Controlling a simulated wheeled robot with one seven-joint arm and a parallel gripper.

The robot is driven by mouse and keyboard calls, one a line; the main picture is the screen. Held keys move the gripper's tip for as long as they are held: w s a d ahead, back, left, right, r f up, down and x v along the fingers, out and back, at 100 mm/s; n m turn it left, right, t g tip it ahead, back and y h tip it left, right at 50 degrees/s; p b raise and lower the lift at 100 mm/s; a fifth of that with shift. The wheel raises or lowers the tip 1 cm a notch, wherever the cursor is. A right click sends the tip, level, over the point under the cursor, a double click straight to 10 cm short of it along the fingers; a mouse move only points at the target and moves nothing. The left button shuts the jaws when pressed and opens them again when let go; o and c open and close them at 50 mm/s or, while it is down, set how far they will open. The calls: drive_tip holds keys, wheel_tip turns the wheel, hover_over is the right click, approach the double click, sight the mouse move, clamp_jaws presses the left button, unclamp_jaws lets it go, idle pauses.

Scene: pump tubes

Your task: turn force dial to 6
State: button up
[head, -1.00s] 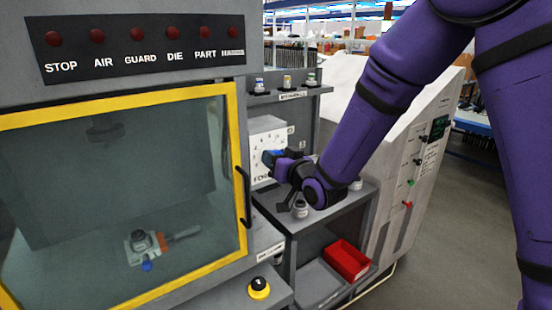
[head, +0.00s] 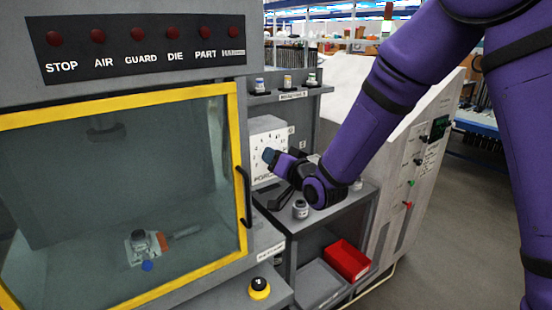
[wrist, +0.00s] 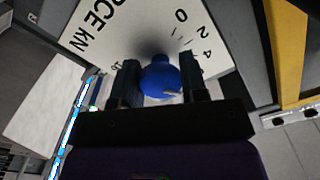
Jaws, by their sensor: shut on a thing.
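The force dial is a blue knob (wrist: 160,80) on a white plate (wrist: 110,30) printed "FORCE kN" with numbers around it. In the wrist view 0, 2 and 4 show at the upper right. My gripper (wrist: 159,64) is shut on the knob, one dark finger on each side. A short pale mark shows on the knob's near side; I cannot tell which number it points to. In the head view the blue knob (head: 268,155) shows at the tip of my gripper (head: 274,158), against the white plate (head: 258,130). My gripper hides part of the plate's right side and lettering.
A grey shelf (head: 290,97) with several small jars is above the plate. A grey-capped jar (head: 300,209) stands on the bench below my wrist. A yellow-framed guard door (head: 240,150) with a black handle is at the left. A red bin (head: 347,261) sits lower right.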

drive_tip(key=o, duration=0.9)
drive_tip(key=shift+s+d, duration=0.1)
drive_tip(key=v, duration=1)
drive_tip(key=shift+s+d, duration=0.25)
drive_tip(key=s+d+r+g+h, duration=0.2)
drive_tip(key=s+d+r+h, duration=0.15)
drive_tip(key=d, duration=0.35)
drive_tip(key=s+d+r+g+h, duration=0.2)
drive_tip(key=d+r+h, duration=0.25)
drive_tip(key=d, duration=0.25)
drive_tip(key=s+d+r+g, duration=0.1)
drive_tip(key=s+d+g, duration=0.1)
drive_tip(key=s, duration=0.4)
drive_tip(key=s+d+r+g+h, duration=0.1)
drive_tip(key=s+d+r+g, duration=0.1)
drive_tip(key=s+d, duration=0.2)
drive_tip(key=s+d+r+g+h, duration=0.1)
drive_tip(key=s+d, duration=0.2)
drive_tip(key=s, duration=0.7)
drive_tip(key=shift+s+d+r+m+g, duration=0.15)
drive_tip(key=shift+s+d+m+g, duration=0.05)
drive_tip(key=shift+m+g, duration=0.2)
